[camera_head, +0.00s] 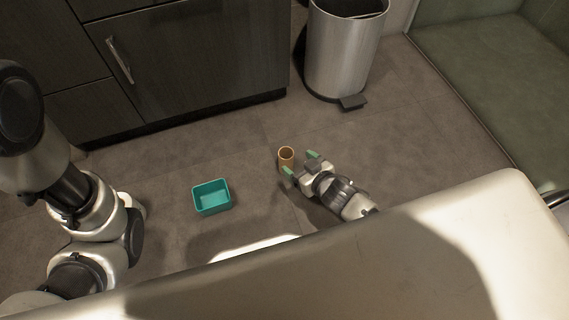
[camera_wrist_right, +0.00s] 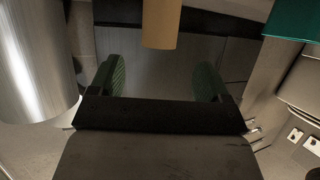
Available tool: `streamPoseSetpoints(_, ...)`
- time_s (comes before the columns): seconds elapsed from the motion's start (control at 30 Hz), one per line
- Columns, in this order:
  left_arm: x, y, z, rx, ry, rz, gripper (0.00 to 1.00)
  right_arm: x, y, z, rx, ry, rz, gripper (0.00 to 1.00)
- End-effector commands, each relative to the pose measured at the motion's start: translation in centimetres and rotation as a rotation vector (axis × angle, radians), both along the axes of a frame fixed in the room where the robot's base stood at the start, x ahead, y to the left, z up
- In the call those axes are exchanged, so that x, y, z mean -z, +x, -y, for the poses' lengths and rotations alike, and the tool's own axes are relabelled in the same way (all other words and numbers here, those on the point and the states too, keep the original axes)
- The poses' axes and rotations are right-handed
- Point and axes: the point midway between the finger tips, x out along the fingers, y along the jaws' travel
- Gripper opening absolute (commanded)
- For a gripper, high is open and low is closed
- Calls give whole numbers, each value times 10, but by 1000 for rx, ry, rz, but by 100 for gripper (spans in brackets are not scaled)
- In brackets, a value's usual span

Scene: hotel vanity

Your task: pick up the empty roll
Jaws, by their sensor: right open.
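The empty roll (camera_head: 286,155) is a small brown cardboard tube standing upright on the floor in the head view, its open top showing. My right gripper (camera_head: 300,164) is open, low near the floor, with its green-padded fingertips just on the near right side of the roll. In the right wrist view the roll (camera_wrist_right: 160,22) shows as a tan cylinder at the top, in line with the gap between the open fingers (camera_wrist_right: 160,78). Nothing is between the fingers. My left arm shows at the left of the head view, but its gripper is not in view.
A teal open bin (camera_head: 211,209) stands on the floor left of the roll. A metal pedal trash can (camera_head: 343,50) stands behind it. Dark cabinets (camera_head: 190,60) line the back left. A pale counter (camera_head: 400,265) covers the front. Floor around the roll is clear.

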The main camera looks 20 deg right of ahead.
Motion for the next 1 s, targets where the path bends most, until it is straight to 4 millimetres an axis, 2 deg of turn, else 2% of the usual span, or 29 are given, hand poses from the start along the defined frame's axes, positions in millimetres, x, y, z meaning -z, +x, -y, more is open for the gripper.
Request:
streamPoseSetpoints(0.03, 10, 1, 0, 0, 0, -2, 43, 7, 7, -2, 0, 0, 1, 78)
streamPoseSetpoints(0.27, 18, 1, 0, -1, 1, -3, 43, 11, 19, -7, 0, 0, -1, 78)
streamPoseSetpoints(0.6, 58, 1, 0, -1, 1, -3, 43, 26, 52, -17, -1, -2, 1, 78)
streamPoseSetpoints(0.77, 65, 1, 0, -1, 1, -3, 43, 27, 62, -21, 1, -2, -1, 78)
streamPoseSetpoints(1.0, 64, 1, 0, -1, 1, -4, 43, 26, 63, -21, 1, -1, -3, 78)
